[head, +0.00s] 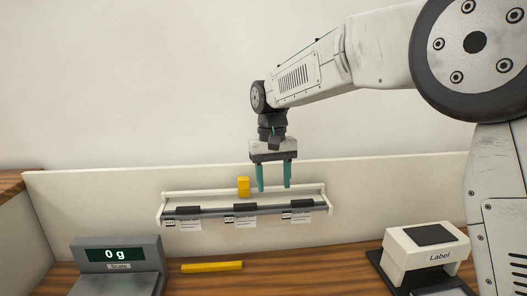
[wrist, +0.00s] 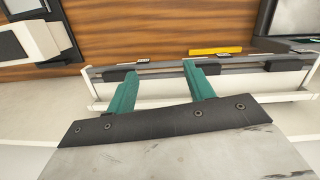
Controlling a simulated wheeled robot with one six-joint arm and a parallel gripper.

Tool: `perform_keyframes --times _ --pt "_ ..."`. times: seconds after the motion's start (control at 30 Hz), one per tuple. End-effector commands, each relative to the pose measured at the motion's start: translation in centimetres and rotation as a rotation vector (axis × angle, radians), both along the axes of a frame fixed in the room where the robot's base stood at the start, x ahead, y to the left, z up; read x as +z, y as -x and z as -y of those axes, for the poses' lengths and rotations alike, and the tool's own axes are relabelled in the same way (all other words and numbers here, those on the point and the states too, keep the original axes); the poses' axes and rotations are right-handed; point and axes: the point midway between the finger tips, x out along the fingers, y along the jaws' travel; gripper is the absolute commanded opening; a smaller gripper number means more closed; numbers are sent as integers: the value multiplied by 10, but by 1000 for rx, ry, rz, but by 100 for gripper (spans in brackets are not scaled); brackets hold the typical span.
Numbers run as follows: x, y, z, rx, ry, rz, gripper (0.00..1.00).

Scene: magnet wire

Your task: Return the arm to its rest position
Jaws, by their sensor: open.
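My arm (head: 312,72) reaches in from the right, bent, with the wrist pointing down. My gripper (head: 274,188) hangs down over the wall rack (head: 195,210). Its two teal fingers are apart with nothing between them. In the wrist view the gripper (wrist: 160,80) also shows open and empty, with the rack (wrist: 245,86) beyond the fingers. Whether the fingertips touch the rack cannot be told.
A yellow bar (head: 212,267) lies on the wooden table (head: 290,277). A scale (head: 118,268) reading 0 g stands left, a label printer (head: 425,252) right.

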Motion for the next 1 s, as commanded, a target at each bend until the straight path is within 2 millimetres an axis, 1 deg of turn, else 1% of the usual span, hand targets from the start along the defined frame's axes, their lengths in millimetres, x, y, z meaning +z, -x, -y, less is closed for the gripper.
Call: perform_keyframes --times 0.03,0.07,0.1,0.17,0.2,0.27,0.3,0.37,0.4,0.47,0.5,0.57,0.6,0.7,0.8,0.9,1.0 --pt "7 20 22 -4 -2 1 53" --pt "9 31 34 -4 -3 -1 53" --pt "12 47 49 -7 -4 -2 53" --pt "16 71 72 -11 -6 0 53" --pt "17 88 86 -15 -8 0 53" --pt "18 113 107 -22 -11 3 53" --pt "18 130 120 -29 -12 7 53" --pt "17 156 138 -39 -16 12 53" --pt "16 173 150 -46 -17 17 53" --pt "13 199 166 -60 -21 26 53" --pt "11 216 175 -69 -23 33 53" --pt "6 241 189 -85 -26 44 53" --pt "2 257 197 -99 -28 53 53" --pt "-9 295 215 -133 -32 78 53" --pt "-17 325 227 -173 -35 111 53" --pt "-21 343 236 -208 -38 146 53" --pt "-15 350 241 -233 -42 187 53"
